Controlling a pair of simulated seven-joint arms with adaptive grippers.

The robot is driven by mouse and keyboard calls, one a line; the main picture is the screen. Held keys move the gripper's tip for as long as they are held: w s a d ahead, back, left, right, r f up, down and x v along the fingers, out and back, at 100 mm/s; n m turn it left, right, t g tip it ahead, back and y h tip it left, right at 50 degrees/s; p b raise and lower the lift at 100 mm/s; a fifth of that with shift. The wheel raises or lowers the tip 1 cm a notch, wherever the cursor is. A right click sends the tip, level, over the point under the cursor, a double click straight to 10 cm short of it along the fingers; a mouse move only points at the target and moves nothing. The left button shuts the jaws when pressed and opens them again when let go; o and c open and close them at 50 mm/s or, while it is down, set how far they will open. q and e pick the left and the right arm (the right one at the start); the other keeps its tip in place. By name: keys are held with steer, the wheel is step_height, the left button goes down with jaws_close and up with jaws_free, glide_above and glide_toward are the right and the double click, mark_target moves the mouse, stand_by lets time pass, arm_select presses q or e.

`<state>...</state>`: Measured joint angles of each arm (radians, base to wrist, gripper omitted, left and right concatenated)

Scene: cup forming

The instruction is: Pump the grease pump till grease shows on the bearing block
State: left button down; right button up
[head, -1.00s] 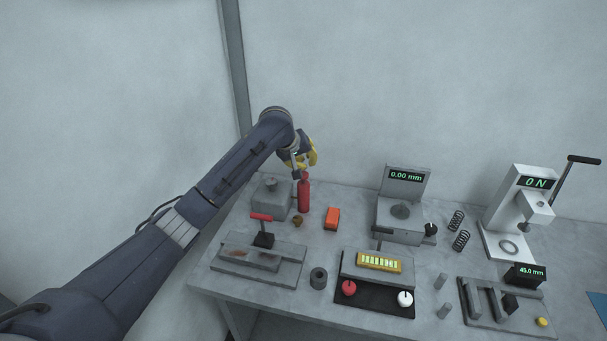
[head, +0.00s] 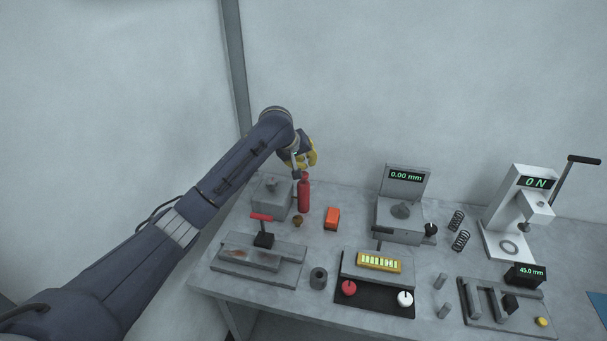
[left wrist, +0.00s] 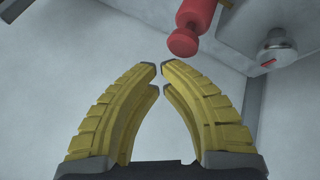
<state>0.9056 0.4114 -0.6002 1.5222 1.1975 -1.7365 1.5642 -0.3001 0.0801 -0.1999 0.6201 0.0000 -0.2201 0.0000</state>
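A red upright cylinder with a narrower top, which looks like the grease pump (head: 304,196), stands at the back left of the bench. Its red rounded end also shows in the left wrist view (left wrist: 184,40). A grey block with a round knob on top, perhaps the bearing block (head: 270,197), stands just left of it; no grease can be made out on it. My left gripper (head: 302,168) is above the pump, its yellow fingers (left wrist: 160,80) empty, with tips almost meeting. The pump's end appears beyond the fingertips, apart from them. My right gripper is not in view.
A small brown piece (head: 298,220) and an orange block (head: 332,218) lie near the pump. A red-handled clamp on a grey plate (head: 260,263) is in front. Gauges, springs and a press (head: 520,215) stand to the right.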

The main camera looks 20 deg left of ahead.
arm_select(q)
steer(key=shift+f, duration=1.8)
stand_by(1.9)
steer(key=shift+r, duration=1.75)
steer(key=shift+r, duration=0.1)
steer(key=shift+r, duration=2.45)
